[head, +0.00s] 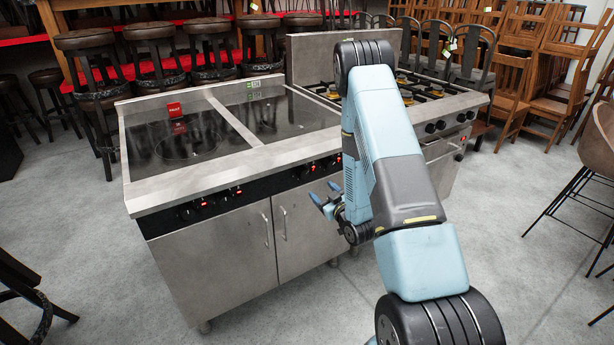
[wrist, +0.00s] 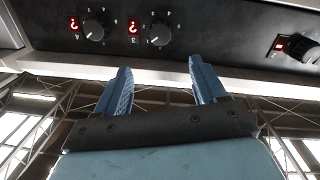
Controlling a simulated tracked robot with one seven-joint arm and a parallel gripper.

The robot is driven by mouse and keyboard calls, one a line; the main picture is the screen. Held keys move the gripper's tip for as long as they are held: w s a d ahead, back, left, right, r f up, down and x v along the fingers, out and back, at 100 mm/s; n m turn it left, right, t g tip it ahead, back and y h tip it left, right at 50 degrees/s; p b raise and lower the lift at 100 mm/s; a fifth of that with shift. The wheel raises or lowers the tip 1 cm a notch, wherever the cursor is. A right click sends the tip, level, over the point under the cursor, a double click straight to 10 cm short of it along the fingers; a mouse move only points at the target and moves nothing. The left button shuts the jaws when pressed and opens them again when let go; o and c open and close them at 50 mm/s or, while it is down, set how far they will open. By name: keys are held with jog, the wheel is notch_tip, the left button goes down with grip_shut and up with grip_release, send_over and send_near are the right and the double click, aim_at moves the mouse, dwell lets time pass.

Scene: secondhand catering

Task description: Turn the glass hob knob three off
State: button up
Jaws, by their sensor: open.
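The glass hob (head: 180,140) is a steel cabinet with a black glass top and a front strip of black knobs with red displays. Counting from the left in the head view, the third knob (head: 300,173) is in the right-hand pair. In the wrist view, which looks upside down, it appears to be the middle knob (wrist: 159,33), its white mark pointing lower left and its red display (wrist: 133,27) lit. My gripper (head: 328,194) is open and empty, in front of the hob below the strip. In the wrist view its fingertips (wrist: 161,65) are apart from the knobs.
A neighbouring knob (wrist: 96,27) has a lit display; another lit one (wrist: 299,47) stands at the right. A gas range (head: 430,100) with its own knobs adjoins the hob on the right. Stools (head: 155,55) crowd behind; a chair (head: 585,180) stands right. Grey floor in front is clear.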

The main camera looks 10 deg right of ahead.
aim_at(305, 175)
jog(key=x, duration=1.3)
jog(key=shift+w+a+f, duration=0.15)
jog(key=shift+a, duration=0.05)
